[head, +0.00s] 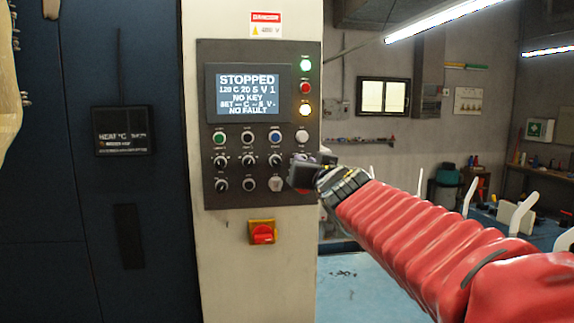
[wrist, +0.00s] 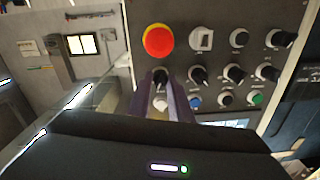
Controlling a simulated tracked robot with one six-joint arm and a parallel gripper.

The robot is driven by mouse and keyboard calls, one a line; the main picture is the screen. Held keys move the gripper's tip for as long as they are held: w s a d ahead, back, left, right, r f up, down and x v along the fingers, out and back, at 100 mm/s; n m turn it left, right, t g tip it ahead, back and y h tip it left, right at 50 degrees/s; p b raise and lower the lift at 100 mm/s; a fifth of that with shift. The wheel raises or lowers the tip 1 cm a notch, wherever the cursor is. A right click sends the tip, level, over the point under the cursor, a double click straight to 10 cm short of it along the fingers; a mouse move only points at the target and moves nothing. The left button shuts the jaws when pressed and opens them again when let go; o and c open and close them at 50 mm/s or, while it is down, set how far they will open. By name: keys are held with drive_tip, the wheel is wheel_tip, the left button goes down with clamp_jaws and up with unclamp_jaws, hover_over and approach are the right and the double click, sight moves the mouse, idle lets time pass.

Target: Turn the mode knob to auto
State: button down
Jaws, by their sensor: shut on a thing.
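The control panel (head: 232,55) has several black knobs in its lower rows. My gripper (head: 301,173) is at the right end of the middle control row, covering the rightmost knob in the head view. In the wrist view my gripper (wrist: 161,84) is shut on that black knob (wrist: 160,75), a dark finger on each side. The knob's white pointer line runs roughly along the fingers. Its label cannot be read, so I cannot tell its setting or confirm that it is the mode knob.
The display (head: 248,92) reads STOPPED, NO KEY, NO FAULT. In the wrist view a red emergency button (wrist: 158,40) and a white button (wrist: 160,103) flank the held knob; another knob (wrist: 198,75) is close beside it. A red switch (head: 263,233) sits below the panel.

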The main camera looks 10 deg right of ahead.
drive_tip(key=shift+m, duration=2)
drive_tip(key=c, duration=1.6)
unclamp_jaws()
drive_tip(key=shift+s, duration=0.15)
drive_tip(key=shift+s+d+f, duration=0.15)
drive_tip(key=shift+s, duration=3.25)
drive_tip(key=shift+s+d+f, duration=0.1)
drive_tip(key=shift+s+f, duration=0.05)
drive_tip(key=shift+s, duration=3.2)
